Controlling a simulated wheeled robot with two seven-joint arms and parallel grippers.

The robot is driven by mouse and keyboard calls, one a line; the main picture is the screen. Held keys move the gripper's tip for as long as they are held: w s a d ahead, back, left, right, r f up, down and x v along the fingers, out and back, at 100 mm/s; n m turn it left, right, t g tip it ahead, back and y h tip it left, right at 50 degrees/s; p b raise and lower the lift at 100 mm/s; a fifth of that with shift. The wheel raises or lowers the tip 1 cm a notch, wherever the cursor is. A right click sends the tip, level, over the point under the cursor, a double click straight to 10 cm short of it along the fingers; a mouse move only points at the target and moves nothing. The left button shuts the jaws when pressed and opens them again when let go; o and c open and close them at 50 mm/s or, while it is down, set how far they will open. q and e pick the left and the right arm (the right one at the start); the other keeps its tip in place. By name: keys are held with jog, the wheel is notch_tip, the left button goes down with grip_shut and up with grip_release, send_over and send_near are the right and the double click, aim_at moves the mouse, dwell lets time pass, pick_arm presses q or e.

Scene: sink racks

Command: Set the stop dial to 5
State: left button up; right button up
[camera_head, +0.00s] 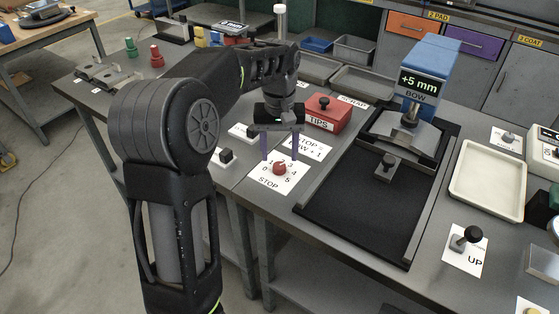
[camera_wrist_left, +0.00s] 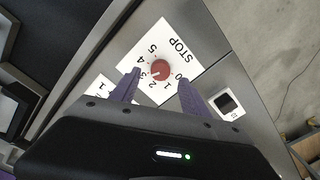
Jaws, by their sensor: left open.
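The stop dial is a red round knob (camera_head: 279,168) on a white card (camera_head: 266,186) marked STOP, with numbers 0 to 5 around it. In the left wrist view the knob (camera_wrist_left: 160,70) has a pale mark that seems to point toward 3; its exact reading is hard to tell. My left gripper (camera_head: 280,158) points down over the dial, its two purple fingers apart. In the left wrist view the open fingers (camera_wrist_left: 158,82) stand on either side of the knob's near edge, with nothing between them gripped. My right gripper is not in view.
A card (camera_head: 306,150) reading STOP = BOW + 1 lies behind the dial. A red TIPS box (camera_head: 327,113) and a black fixture (camera_head: 345,215) with a blue BOW display (camera_head: 428,72) reading +5 mm stand nearby.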

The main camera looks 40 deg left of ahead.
aim_at(279, 165)
pick_arm(q)
jog(key=shift+f, duration=1.8)
jog(key=shift+c, duration=0.2)
grip_shut()
